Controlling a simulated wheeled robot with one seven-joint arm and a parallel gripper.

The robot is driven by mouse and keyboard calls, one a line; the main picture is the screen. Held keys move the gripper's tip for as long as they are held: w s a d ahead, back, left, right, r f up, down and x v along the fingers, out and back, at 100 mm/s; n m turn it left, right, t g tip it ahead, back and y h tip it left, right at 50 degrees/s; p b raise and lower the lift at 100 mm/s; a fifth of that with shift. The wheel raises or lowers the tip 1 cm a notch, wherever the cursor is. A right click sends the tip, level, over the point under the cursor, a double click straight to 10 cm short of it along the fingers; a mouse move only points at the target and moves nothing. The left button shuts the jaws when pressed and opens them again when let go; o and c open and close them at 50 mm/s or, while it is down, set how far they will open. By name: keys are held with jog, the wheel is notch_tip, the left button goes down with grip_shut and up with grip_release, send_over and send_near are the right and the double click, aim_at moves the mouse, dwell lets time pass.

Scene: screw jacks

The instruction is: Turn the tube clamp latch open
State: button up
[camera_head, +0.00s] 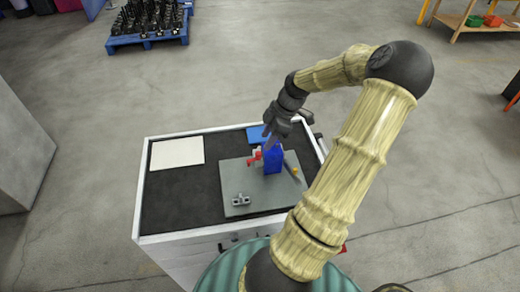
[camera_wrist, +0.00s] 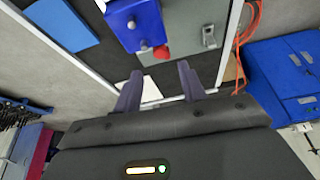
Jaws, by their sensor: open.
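A blue block-shaped fixture (camera_head: 272,160) stands on a grey plate (camera_head: 232,178) on the cabinet top. A red knob or lever (camera_head: 254,158) projects from its left side. The wrist view shows the blue fixture (camera_wrist: 135,22) and the red part (camera_wrist: 161,51) ahead of the fingers. A small grey metal bracket (camera_head: 241,200) sits at the plate's front left; it also shows in the wrist view (camera_wrist: 208,37). I cannot tell surely which part is the tube clamp latch. My gripper (camera_wrist: 160,75) is open and empty, above and behind the fixture, apart from the red part.
The cabinet's dark top has a raised white rim (camera_head: 140,200). A white sheet (camera_head: 177,153) lies at back left, and a blue flat piece (camera_head: 257,134) behind the fixture. A dark bar lies right of the fixture. The dark mat at left is clear.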

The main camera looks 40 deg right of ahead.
aim_at(258, 153)
jog(key=x, duration=0.6)
jog(key=shift+w+a+f, duration=0.1)
jog(key=shift+a+f, duration=0.05)
jog(key=shift+f, duration=0.1)
jog(key=shift+c, duration=0.2)
